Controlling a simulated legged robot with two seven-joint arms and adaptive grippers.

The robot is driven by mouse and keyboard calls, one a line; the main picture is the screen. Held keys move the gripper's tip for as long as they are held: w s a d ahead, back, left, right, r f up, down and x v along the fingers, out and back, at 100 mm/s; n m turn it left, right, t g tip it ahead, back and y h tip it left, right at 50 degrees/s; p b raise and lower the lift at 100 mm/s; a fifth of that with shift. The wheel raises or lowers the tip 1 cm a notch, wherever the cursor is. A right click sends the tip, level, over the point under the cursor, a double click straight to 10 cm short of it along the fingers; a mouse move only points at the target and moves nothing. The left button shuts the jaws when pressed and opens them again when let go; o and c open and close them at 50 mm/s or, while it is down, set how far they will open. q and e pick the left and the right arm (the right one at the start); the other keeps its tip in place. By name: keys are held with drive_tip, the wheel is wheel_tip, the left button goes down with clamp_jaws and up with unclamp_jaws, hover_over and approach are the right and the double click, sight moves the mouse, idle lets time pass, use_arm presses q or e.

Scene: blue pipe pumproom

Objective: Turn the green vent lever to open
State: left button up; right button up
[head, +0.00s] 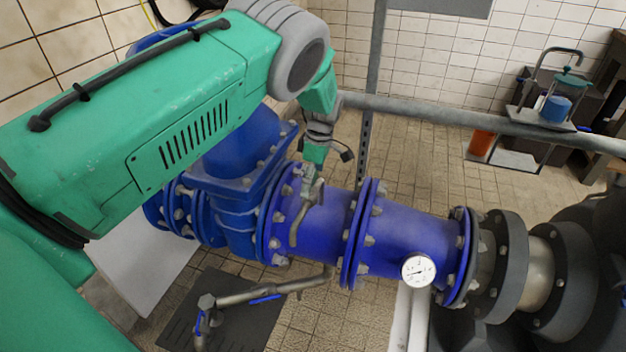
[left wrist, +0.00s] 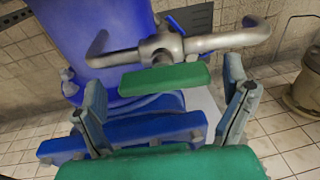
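The green vent lever (left wrist: 166,79) is in front of a grey metal valve (left wrist: 165,46) with bent pipe ends on the blue pipe. My left gripper (left wrist: 164,92) is open, with one finger on each side of the lever. A gap shows between each finger and the lever's ends, so the lever does not look gripped. In the head view my left gripper (head: 326,146) reaches down from above to the green lever (head: 315,153), over the valve (head: 311,186) on top of the pipe. The fingers are small and partly hidden there. My right gripper is out of view.
The large blue flanged pipe (head: 408,235) runs right to grey flanges, with a round gauge (head: 418,269) on it. A thinner pipe with blue handles (head: 265,298) stands in front. A grey rail (head: 450,116) and post (head: 372,100) stand behind. Tiled floor is clear beyond the pipe.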

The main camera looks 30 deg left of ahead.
use_arm(q)
drive_tip(key=shift+r, duration=0.15)
wheel_tip(320, 180, up, 12)
drive_tip(key=w, duration=0.1)
drive_tip(key=shift+w+d+f, duration=0.25)
drive_tip(key=shift+w+d, duration=0.05)
drive_tip(key=shift+d, duration=0.15)
drive_tip(key=shift+f, duration=0.1)
